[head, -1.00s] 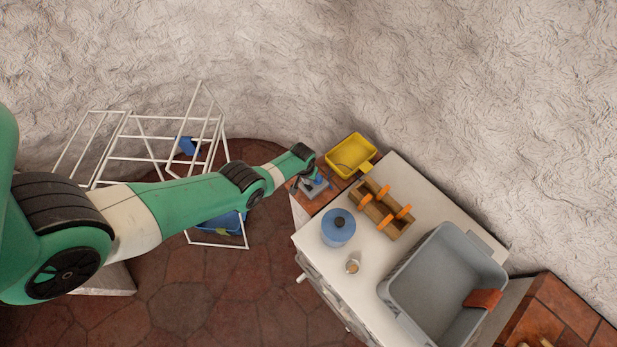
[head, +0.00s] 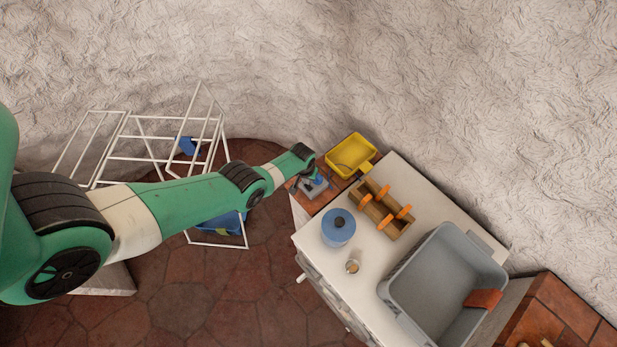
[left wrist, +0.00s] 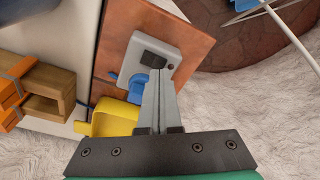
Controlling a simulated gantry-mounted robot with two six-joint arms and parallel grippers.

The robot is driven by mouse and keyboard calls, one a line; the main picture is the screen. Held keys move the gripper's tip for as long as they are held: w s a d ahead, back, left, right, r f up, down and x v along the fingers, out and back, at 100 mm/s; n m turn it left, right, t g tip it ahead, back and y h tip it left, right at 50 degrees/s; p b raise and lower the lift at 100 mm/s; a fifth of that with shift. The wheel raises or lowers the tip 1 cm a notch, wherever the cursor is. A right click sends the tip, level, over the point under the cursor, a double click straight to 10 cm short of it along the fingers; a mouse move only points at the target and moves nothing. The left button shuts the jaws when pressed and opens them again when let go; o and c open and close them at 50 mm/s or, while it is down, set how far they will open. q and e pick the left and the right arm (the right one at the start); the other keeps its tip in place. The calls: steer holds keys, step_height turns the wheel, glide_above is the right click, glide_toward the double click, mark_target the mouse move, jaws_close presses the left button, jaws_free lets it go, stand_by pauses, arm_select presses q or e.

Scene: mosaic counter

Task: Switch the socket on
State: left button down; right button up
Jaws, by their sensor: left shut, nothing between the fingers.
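The socket is a light grey box (left wrist: 163,44) lying on the red-brown tiled counter in the left wrist view. It has a dark rocker switch (left wrist: 152,58), a small dark red spot beside it, and a blue plug or cord piece (left wrist: 137,81) at its near end. The socket also shows in the head view (head: 318,190), partly hidden by my arm. My left gripper (left wrist: 158,74) is shut and empty. Its fingertips appear over the socket, close to the near edge of the switch; I cannot tell whether they touch it. My right gripper is in neither view.
A yellow bin (head: 351,155) stands behind the socket. On the white cabinet are a wooden holder (head: 383,210) with orange parts, a blue pot (head: 338,231), a small cup (head: 352,267) and a grey tub (head: 432,290). A white drying rack (head: 112,138) stands left, behind my arm.

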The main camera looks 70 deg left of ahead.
arm_select(q)
steer(key=shift+f+b, duration=0.9)
stand_by(0.7)
step_height(320, 180, up, 7)
steer(key=p, duration=0.7)
stand_by(0.5)
